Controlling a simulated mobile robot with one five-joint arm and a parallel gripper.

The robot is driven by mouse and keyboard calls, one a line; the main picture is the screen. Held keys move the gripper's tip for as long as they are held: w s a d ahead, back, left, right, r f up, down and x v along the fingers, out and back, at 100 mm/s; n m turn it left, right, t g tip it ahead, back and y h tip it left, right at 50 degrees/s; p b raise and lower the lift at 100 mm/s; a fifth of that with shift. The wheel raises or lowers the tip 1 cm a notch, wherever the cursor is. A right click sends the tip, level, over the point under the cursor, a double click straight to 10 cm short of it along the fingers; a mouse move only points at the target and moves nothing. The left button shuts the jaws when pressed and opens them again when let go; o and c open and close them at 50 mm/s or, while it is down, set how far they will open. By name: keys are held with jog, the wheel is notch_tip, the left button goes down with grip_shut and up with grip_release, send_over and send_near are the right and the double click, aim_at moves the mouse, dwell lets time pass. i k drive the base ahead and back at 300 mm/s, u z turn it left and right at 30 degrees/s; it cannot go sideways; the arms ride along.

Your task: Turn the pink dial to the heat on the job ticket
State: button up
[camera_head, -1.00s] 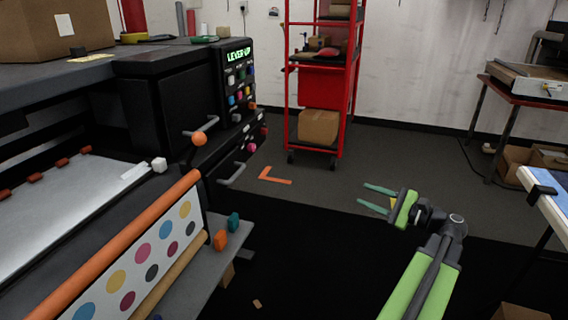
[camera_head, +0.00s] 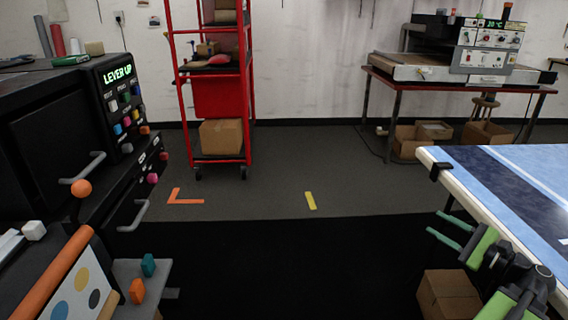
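A pink knob (camera_head: 153,178) is on the lower side of the black machine (camera_head: 40,130) at left, whose display reads LEVER UP. A control box (camera_head: 487,45) stands at the back right, with a green display that seems to read 20 °C and several dials. I cannot tell at this size whether one of its dials is pink. No job ticket can be made out. My gripper (camera_head: 434,222) is at the lower right with its two teal fingers apart and nothing between them, far from both machines.
A red shelf rack (camera_head: 250,90) stands at the back. A blue-striped table (camera_head: 437,166) fills the right, with a cardboard box (camera_head: 448,296) beside my arm.

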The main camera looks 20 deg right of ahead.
aim_at(151, 178)
jog(key=i, duration=0.75)
jog(key=u, duration=2.7)
jog(key=i, duration=0.1)
jog(key=z, duration=0.85)
